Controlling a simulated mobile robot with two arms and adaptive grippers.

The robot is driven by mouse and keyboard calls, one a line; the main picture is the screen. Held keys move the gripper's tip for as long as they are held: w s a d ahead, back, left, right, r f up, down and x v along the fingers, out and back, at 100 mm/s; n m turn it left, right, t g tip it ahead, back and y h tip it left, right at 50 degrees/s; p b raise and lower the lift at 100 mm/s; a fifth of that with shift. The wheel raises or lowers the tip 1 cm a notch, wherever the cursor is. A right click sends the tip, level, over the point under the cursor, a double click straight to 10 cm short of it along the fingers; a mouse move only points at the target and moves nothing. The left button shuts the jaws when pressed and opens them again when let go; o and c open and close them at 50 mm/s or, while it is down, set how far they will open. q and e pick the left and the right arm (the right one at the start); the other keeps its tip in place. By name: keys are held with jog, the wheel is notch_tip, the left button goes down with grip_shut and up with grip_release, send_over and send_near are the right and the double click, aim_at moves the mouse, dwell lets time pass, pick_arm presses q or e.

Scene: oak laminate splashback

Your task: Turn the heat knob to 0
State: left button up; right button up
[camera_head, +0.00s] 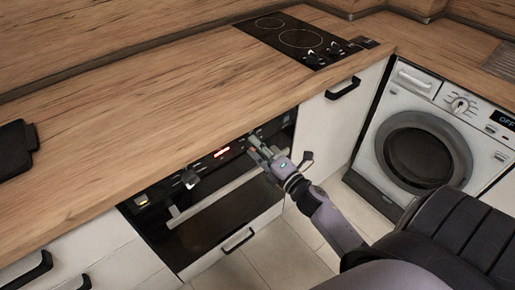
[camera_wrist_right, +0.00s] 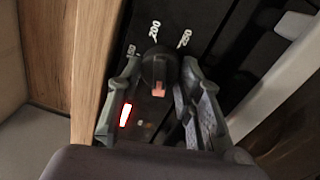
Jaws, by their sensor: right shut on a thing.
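The black heat knob (camera_wrist_right: 158,66) is on the dark oven panel (camera_wrist_right: 195,22), with white temperature numbers around it and a pinkish mark on its side. In the wrist view, my right gripper (camera_wrist_right: 161,72) has one finger on each side of this knob and is shut on it. In the head view, my right gripper (camera_head: 260,146) reaches the right part of the oven panel (camera_head: 160,192) and hides the knob there. My left gripper is not in view.
A second knob (camera_head: 190,178) sits further left on the panel, with a red lit display (camera_head: 221,152) between. The oven handle (camera_head: 215,197) runs below. A wooden counter (camera_head: 150,100) lies above, with a hob (camera_head: 302,40). A washing machine (camera_head: 425,140) stands at right.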

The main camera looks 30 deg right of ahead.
dwell(0.4)
jog(key=o, duration=1.2)
jog(key=s, duration=0.8)
jog(key=s+d, duration=0.1)
jog(key=s, duration=0.3)
jog(key=shift+d+f, duration=0.1)
jog(key=shift+f, duration=0.25)
